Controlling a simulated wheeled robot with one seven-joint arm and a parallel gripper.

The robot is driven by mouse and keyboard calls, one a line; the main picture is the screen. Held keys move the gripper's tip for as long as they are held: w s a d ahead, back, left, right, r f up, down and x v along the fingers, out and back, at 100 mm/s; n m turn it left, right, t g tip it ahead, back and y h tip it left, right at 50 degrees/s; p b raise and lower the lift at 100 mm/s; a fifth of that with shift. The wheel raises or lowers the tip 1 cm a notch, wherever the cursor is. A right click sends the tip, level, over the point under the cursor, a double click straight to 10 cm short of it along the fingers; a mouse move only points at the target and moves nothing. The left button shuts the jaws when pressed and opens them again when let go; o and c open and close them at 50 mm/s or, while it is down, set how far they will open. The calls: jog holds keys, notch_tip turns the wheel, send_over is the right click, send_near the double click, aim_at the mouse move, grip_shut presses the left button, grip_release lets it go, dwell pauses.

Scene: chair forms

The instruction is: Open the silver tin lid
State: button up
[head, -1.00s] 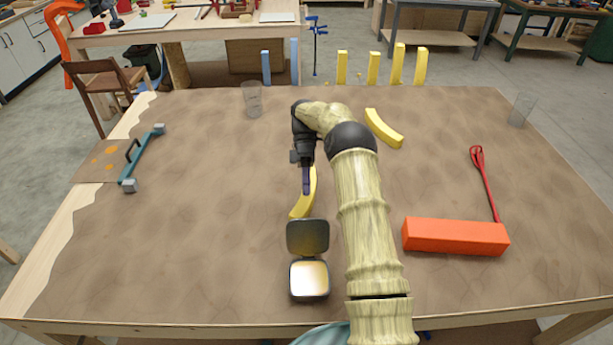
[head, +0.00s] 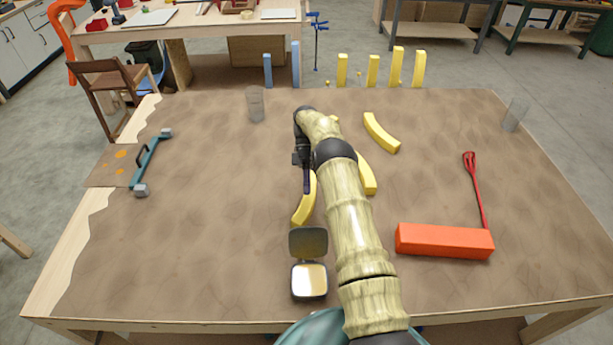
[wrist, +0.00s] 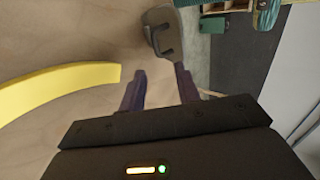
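The silver tin stands near the table's front edge in the head view. Its lid (head: 308,242) is raised on the far side, and its bright, shiny base (head: 309,281) lies exposed toward me. In the wrist view a grey panel with a dark handle (wrist: 160,30), seemingly the lid's back, shows beyond my fingertips. My gripper (wrist: 160,80) is open, with nothing between its two dark fingers. In the head view my gripper (head: 306,185) is low over the table, beyond the tin and apart from it.
A curved yellow piece (head: 304,203) lies beside my gripper, also in the wrist view (wrist: 50,88). Another yellow piece (head: 367,175) is partly behind my arm, and one (head: 380,132) lies farther back. An orange block (head: 444,241) is at right. The table's left middle is clear.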

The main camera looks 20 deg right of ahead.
jog(key=shift+r+p, duration=0.15)
jog(key=shift+p, duration=0.55)
jog(key=shift+c, duration=0.4)
jog(key=c, duration=0.4)
jog(key=shift+w+a+m+b, duration=0.1)
jog(key=shift+w+m+b, duration=0.05)
jog(key=shift+m+b, duration=0.15)
grip_shut()
jog(key=shift+s+a+r+m+t+h+b, duration=0.15)
jog(key=shift+s+m+t+h+b, duration=0.2)
jog(key=shift+m+t+b, duration=1.85)
jog(key=shift+s+a+m+t+h+b, duration=0.35)
jog(key=shift+m+b, duration=0.6)
jog(key=shift+m, duration=2.65)
jog(key=shift+s+r+m+t+h+b, duration=0.15)
jog(key=shift+m+t+h+b, duration=0.35)
jog(key=shift+m+t+b, duration=1.7)
jog(key=shift+f+m+g+p, duration=0.15)
jog(key=shift+m+g+p, duration=0.5)
jog(key=shift+g, duration=0.2)
